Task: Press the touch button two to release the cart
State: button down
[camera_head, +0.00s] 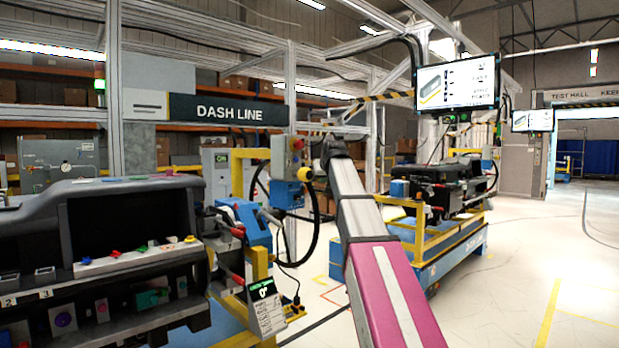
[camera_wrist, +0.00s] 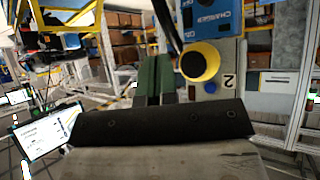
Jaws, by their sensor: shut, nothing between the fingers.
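Touch button two (camera_wrist: 200,62) is a black dome in a yellow ring on a grey panel marked "2" in the wrist view, which looks upside down. In the head view it appears as a yellow-rimmed knob (camera_head: 305,174) on the post box. My gripper (camera_wrist: 155,62) has its green fingers shut and empty, beside the button in the picture; I see no contact. In the head view my arm hides the fingers. A yellow-and-blue cart (camera_head: 452,250) carrying a dashboard stands at the right. Another dashboard (camera_head: 120,200) stands at the left front; I cannot tell which cart the button releases.
The blue charger box (camera_wrist: 210,18) adjoins the button panel, and a black hose (camera_head: 312,240) loops below it. A screen (camera_head: 456,83) hangs above the right cart. Floor (camera_head: 520,270) at the right is clear.

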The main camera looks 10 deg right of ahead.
jog(key=shift+w+a, duration=0.65)
jog(key=shift+w, duration=0.2)
jog(key=shift+w+a, duration=0.6)
jog(key=shift+w, duration=0.25)
jog(key=shift+w+a, duration=0.1)
jog(key=shift+w, duration=0.05)
dwell(0.6)
jog(key=shift+w+a, duration=0.15)
jog(key=shift+w, duration=0.05)
jog(key=shift+w+a, duration=0.25)
jog(key=shift+w, duration=0.15)
dwell(1.0)
jog(key=shift+s, duration=0.1)
jog(key=shift+s+d, duration=0.45)
jog(key=shift+s, duration=0.2)
jog(key=s+d, duration=0.1)
jog(key=s, duration=0.1)
jog(key=s+d, duration=0.2)
dwell(0.7)
